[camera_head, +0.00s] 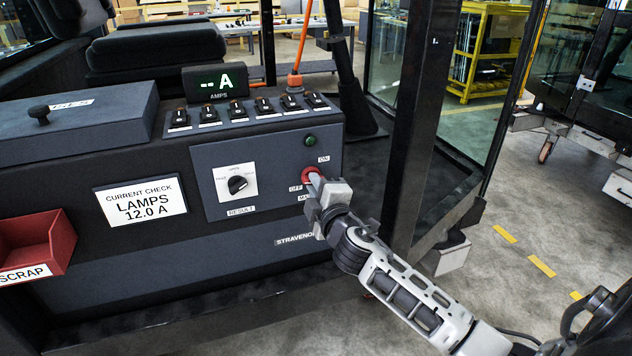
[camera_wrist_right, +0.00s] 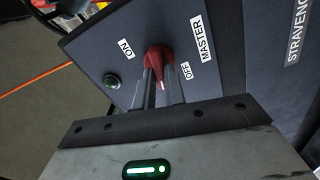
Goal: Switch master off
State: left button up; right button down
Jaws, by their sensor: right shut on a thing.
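The red master switch knob (camera_head: 309,173) is on the front panel of the dark console, between the ON and OFF labels. It also shows in the right wrist view (camera_wrist_right: 157,57), with the OFF and MASTER labels beside it. My right gripper (camera_head: 317,182) is shut on the knob; in the wrist view its two fingers (camera_wrist_right: 160,88) stand on either side of it. A white mark shows on the knob between the fingers; I cannot tell its exact setting. A green lamp (camera_head: 310,140) sits above the knob. My left gripper is not in view.
A result dial (camera_head: 237,184) is left of the knob. A row of black switches (camera_head: 237,110) and a display (camera_head: 215,83) reading "-- A" are on top. A red scrap bin (camera_head: 62,238) hangs at left.

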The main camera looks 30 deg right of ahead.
jog(key=shift+f+n+p, duration=0.1)
jog(key=shift+n+p, duration=0.2)
jog(key=shift+n, duration=0.9)
jog(key=c, duration=1.5)
grip_release()
jog(key=shift+o, duration=0.2)
jog(key=shift+s, duration=0.15)
jog(key=b+v, duration=0.2)
jog(key=v, duration=1.3)
jog(key=shift+s+b, duration=0.3)
jog(key=shift+s, duration=0.1)
